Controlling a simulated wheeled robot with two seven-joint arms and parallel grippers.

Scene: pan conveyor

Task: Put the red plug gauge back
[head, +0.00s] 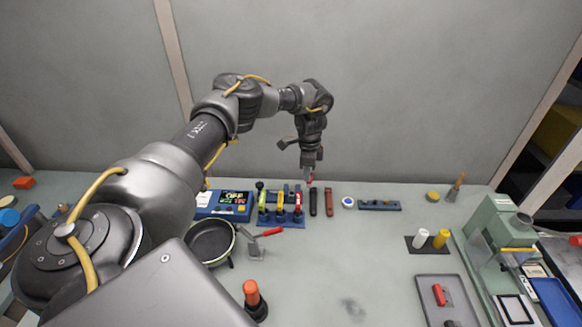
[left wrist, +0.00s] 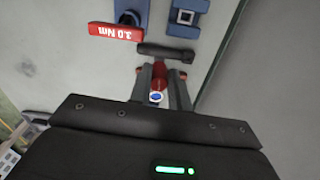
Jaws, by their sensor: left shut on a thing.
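My left gripper (head: 311,180) is above the back of the bench, pointing down and shut on the red plug gauge (head: 311,177). In the left wrist view the red gauge (left wrist: 159,75) sits between the two fingers (left wrist: 160,92), its blue-marked end toward the camera. Blue holder parts (left wrist: 187,17) show at the top of the left wrist view. My right gripper is out of view.
A black tool (head: 313,203) and a red tool (head: 328,203) lie right of the rack. A red 1.0 Nm label (left wrist: 116,32) shows in the wrist view. A pan (head: 211,242) sits left front. A grey tray (head: 446,283) is at right.

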